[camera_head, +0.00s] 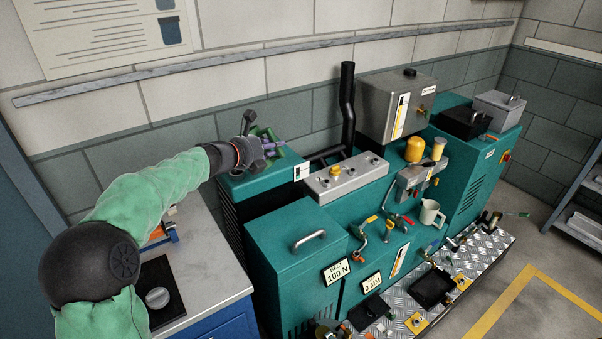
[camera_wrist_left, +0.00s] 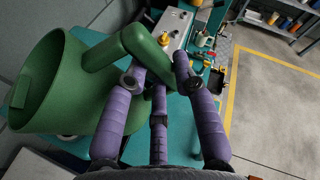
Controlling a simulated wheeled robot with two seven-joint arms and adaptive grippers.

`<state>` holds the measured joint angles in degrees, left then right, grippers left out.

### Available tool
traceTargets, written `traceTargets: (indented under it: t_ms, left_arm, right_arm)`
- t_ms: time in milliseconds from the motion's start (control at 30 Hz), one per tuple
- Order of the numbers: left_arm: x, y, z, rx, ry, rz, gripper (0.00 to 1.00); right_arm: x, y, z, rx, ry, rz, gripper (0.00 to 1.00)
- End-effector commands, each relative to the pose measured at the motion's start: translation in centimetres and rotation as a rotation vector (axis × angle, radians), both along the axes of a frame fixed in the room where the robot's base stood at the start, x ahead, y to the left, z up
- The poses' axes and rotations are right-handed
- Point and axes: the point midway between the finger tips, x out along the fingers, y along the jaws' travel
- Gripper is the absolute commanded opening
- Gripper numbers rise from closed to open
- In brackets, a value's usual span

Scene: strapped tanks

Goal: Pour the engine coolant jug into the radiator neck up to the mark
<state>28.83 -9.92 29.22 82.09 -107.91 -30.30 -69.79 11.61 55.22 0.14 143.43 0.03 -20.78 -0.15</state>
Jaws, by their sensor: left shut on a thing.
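A green jug (camera_wrist_left: 55,95) with a thick green handle (camera_wrist_left: 112,54) fills the left of the left wrist view. My left gripper (camera_wrist_left: 162,78), with purple padded fingers, is shut on this handle. In the head view my left gripper (camera_head: 270,149) is above the left end of the teal engine unit, and small green parts of the jug (camera_head: 264,131) show around it. The jug looks tipped in the wrist view; its contents cannot be seen. The radiator neck and its mark cannot be made out; the gripper and jug cover part of the teal radiator top (camera_head: 246,187). My right gripper is not in view.
A black pipe (camera_head: 347,95) rises right of the gripper. A grey rocker cover (camera_head: 345,178) with a yellow cap (camera_head: 336,171) and a grey tank (camera_head: 396,108) stand farther right. A pale-topped bench (camera_head: 205,262) is below my left arm. The floor at right is clear.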

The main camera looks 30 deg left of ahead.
Motion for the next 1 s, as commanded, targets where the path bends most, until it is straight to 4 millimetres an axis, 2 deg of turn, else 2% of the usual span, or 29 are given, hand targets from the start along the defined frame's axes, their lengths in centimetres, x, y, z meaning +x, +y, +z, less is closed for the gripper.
traceTargets:
  t_ms: [333,600,1000]
  left_arm:
    - [0.0,0.1,0.3,-0.002,-0.004,0.001,0.0]
    - [0.0,0.3,0.9,-0.078,-0.007,0.001,0.0]
    - [0.0,0.3,0.9,-0.088,-0.009,0.001,0.0]
  right_arm:
    - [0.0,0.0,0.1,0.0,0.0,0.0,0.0]
    - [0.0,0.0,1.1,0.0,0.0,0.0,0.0]
    - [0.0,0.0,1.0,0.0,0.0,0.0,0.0]
